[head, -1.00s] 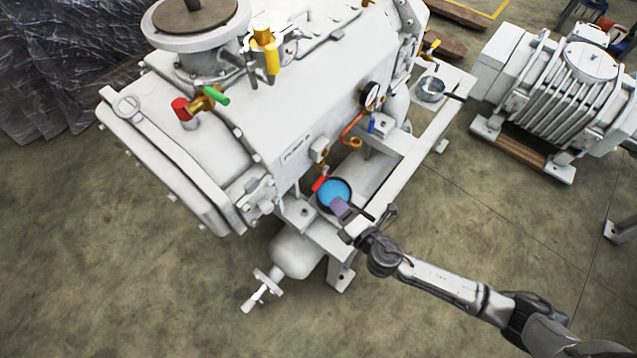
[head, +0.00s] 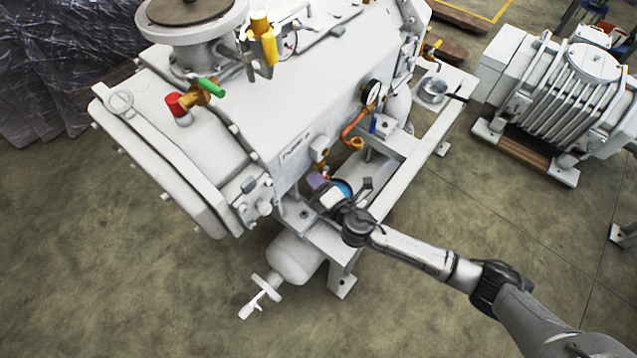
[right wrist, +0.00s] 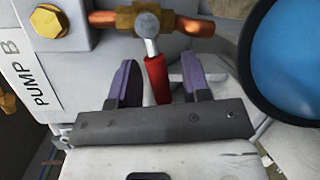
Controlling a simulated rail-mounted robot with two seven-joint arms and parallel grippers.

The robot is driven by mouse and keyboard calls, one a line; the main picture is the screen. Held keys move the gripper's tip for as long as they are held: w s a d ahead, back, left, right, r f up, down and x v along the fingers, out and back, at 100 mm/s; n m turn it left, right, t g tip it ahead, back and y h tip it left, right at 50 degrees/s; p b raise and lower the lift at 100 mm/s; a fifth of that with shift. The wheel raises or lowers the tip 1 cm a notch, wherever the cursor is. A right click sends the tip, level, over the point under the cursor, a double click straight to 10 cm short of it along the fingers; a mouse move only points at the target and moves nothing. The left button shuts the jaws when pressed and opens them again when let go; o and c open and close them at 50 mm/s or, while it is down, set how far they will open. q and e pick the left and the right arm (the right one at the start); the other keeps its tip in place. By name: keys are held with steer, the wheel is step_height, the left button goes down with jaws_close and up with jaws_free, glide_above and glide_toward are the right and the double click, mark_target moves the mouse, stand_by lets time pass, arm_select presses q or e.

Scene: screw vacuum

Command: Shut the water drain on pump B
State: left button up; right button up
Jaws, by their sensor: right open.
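In the right wrist view, the drain valve on pump B is a brass body (right wrist: 140,18) on a copper pipe. Its red lever (right wrist: 157,80) points down the picture, crosswise to the pipe. The "PUMP B" label (right wrist: 38,88) is left of it. My right gripper (right wrist: 158,72) is open, with one purple finger on each side of the red lever. A gap shows on both sides, so the fingers do not grip it. In the head view the right gripper (head: 317,183) largely hides the lever. My left gripper is in no view.
A dark-rimmed container of blue water (right wrist: 300,60) stands close to the right finger. The white pump housing (head: 250,120) and its frame rail (head: 420,150) border the arm. Another valve with a green handle (head: 211,87) sits on top. Open floor lies in front.

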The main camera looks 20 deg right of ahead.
steer(key=shift+c, duration=0.3)
jaws_close()
steer(key=r+m+p, duration=0.1)
steer(key=m+p, duration=0.1)
steer(key=p, duration=0.2)
steer(key=shift+a+r+g, duration=0.1)
steer(key=shift+r+g, duration=0.1)
steer(key=shift+g, duration=0.1)
steer(key=shift+m+p, duration=0.3)
steer(key=shift+p, duration=0.1)
steer(key=shift+y, duration=0.3)
